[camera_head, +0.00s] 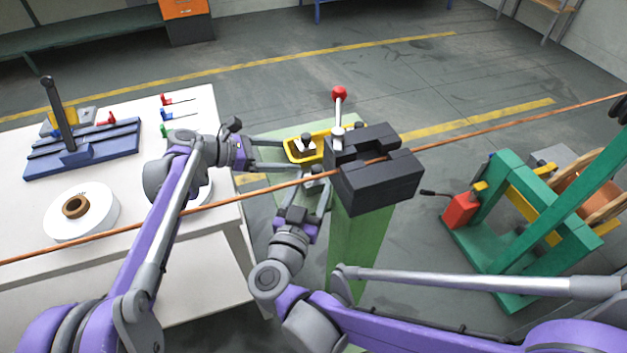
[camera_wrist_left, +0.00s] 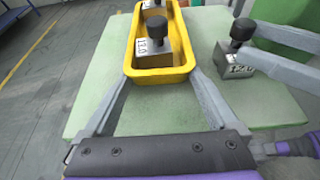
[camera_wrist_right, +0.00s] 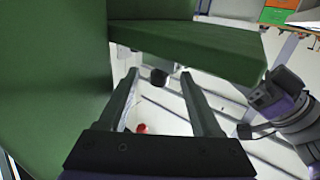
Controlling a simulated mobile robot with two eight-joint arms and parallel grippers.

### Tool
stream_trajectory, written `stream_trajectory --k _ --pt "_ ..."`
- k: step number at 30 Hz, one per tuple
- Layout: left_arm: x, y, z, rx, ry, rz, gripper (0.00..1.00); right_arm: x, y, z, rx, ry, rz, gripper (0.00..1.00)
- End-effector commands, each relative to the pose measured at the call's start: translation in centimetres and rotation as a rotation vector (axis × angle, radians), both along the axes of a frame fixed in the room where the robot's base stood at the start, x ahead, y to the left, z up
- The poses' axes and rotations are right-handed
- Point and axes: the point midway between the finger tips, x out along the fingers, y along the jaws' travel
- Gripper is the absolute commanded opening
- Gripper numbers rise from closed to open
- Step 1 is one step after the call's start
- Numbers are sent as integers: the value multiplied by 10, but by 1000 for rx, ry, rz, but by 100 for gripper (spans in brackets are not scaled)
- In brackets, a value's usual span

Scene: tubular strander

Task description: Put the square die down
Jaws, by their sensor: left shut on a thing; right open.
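A grey block-shaped die (camera_wrist_left: 236,62) with a black knob and white number label stands on the green tabletop (camera_wrist_left: 222,105) at the right of the left wrist view. My right gripper (camera_head: 312,181) is open, its fingers beside this die. The right wrist view shows a black knob (camera_wrist_right: 158,77) between its spread fingers, under the green top. My left gripper (camera_head: 284,154) is shut on the near end of a yellow tray (camera_wrist_left: 160,79), one finger along each side. Inside the tray is another die (camera_wrist_left: 152,55), labelled 13.0, with a black knob. Another knob shows behind it.
A black split block (camera_head: 375,185) with a red-knobbed lever (camera_head: 339,95) stands on a green column beside the tray. A copper wire (camera_head: 480,125) runs across through it. A white table (camera_head: 150,270) is at left; a green reel stand (camera_head: 510,240) at right.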

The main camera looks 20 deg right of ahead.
Motion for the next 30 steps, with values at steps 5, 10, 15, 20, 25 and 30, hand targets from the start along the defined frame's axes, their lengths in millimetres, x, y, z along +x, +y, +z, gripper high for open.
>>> stream_trajectory --k 5,10,15,20,25,30 --pt "0 0 1 -1 0 0 33 12 -8 0 -1 1 0 66" --pt "0 0 1 -1 0 0 33 29 -21 0 -2 1 -3 66" --pt "0 0 1 -1 0 0 33 48 -33 0 1 1 -1 66" --pt "0 0 1 -1 0 0 33 53 -36 0 1 1 2 66" --pt "0 0 1 -1 0 0 33 52 -36 0 1 1 2 62" --pt "0 0 1 -1 0 0 33 52 -36 0 1 1 2 32"
